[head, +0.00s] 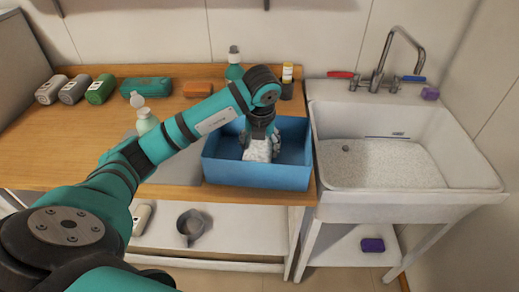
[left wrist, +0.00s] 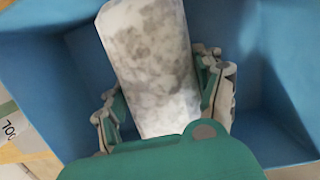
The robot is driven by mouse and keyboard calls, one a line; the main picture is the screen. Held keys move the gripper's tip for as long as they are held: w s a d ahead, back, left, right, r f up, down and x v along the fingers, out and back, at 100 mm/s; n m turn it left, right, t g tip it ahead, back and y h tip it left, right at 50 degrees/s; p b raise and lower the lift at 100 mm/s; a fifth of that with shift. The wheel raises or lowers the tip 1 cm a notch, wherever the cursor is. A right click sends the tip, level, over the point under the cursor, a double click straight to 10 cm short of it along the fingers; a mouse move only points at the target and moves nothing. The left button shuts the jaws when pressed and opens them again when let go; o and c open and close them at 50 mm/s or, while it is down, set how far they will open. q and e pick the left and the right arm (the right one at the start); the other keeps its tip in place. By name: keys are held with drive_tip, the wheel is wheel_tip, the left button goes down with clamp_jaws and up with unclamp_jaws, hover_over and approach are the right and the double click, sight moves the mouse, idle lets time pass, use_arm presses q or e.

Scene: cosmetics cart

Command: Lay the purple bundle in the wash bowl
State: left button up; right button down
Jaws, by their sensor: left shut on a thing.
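My left gripper (head: 260,138) reaches down into the blue open box (head: 258,175) on the wooden counter. It is shut on a white and grey mottled bundle (head: 257,150), which also fills the middle of the left wrist view (left wrist: 152,65) between the fingers. The bundle in my gripper is not purple. A small purple bundle (head: 373,245) lies on the low shelf under the sink. Another small purple thing (head: 430,94) sits on the sink's back right rim. The white wash bowl (head: 458,203), a sink, stands right of the box, with a speckled bottom. My right gripper is not in view.
A tap (head: 378,75) with red and blue handles rises behind the sink. Several rolls, including a green one (head: 100,89), a teal pouch (head: 147,88) and bottles stand on the counter. A grey pot (head: 191,225) sits on the shelf below.

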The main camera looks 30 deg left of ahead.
use_arm(q)
drive_tip(key=shift+x, duration=1.1)
drive_tip(key=shift+s+d+f, duration=0.1)
drive_tip(key=shift+s+d, duration=0.05)
drive_tip(key=o, duration=1.1)
drive_tip(key=shift+f, duration=0.15)
drive_tip(key=o, duration=0.4)
drive_tip(key=shift+o, duration=0.5)
